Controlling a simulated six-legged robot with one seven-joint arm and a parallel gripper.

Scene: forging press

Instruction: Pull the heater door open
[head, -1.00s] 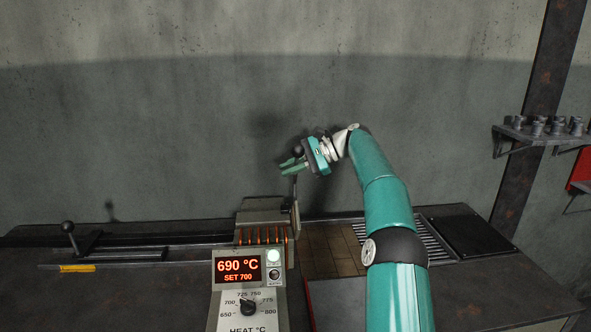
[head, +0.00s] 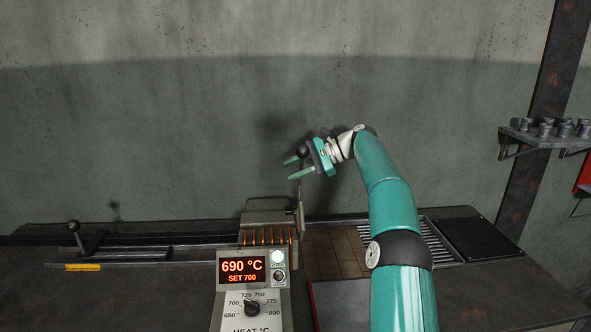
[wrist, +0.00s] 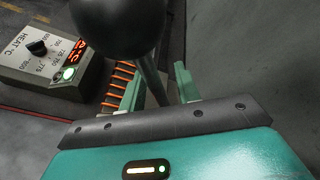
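The heater (head: 266,212) is a grey box with glowing orange coils on its front, standing mid-bench. A narrow upright plate at its right end, seen nearly edge-on, looks like its door (head: 300,218); I cannot tell how far it stands open. A thin upright handle rod (head: 300,192) rises from there to a black ball knob (head: 303,152). My gripper (head: 296,167) is open at the upper rod, just below the knob. In the wrist view the knob (wrist: 115,22) looms large, and the rod (wrist: 152,82) passes between the spread green fingers, with gaps visible.
A control box (head: 246,290) in front of the heater reads 690 °C, SET 700. A second ball-topped lever (head: 74,232) stands on rails at the left. A grate (head: 430,241) lies right of the brick patch (head: 335,250). A wall shelf (head: 545,138) holds small parts at the right.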

